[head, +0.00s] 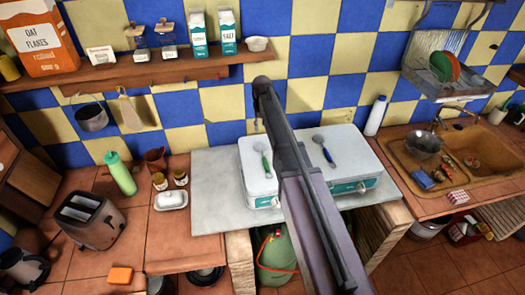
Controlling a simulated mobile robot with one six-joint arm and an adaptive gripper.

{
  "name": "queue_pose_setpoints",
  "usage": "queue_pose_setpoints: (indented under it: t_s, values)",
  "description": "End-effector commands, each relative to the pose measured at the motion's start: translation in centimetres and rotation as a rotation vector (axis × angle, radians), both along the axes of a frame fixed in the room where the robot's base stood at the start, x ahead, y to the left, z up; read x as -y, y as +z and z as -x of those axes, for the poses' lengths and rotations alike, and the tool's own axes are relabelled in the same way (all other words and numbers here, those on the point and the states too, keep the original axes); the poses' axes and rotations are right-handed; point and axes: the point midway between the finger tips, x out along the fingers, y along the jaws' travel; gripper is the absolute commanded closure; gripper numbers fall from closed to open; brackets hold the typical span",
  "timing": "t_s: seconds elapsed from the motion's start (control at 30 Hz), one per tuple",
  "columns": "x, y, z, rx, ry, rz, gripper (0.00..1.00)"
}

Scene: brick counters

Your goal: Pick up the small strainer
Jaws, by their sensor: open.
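Two small utensils with round metal heads lie on the white stove top (353,143). One has a green handle (267,165) and lies left of my arm; the other has a blue handle (328,154) and lies right of it. A larger round metal bowl or strainer (424,145) rests at the sink. I cannot tell for certain which is the small strainer. My arm reaches up across the stove, and my gripper (257,122) shows only as a small dark part below the arm's far end, above the stove's back edge. It is open and appears empty. My arm hides the stove's middle.
A wooden shelf (150,72) with jars and cartons runs along the tiled wall. A green bottle (120,173), a butter dish (171,200) and a toaster (93,220) stand left. The grey slab (215,190) is clear.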

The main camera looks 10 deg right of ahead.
Motion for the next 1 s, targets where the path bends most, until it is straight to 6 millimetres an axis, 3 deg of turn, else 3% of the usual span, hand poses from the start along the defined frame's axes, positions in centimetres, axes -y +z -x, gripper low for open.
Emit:
queue_pose_setpoints:
  t_s: [0.43,1.0]
  values:
    - [0.1,-0.7,0.1,0.000,-0.001,0.000,0.54]
    - [0.2,-5.0,0.1,0.000,-0.003,0.000,0.54]
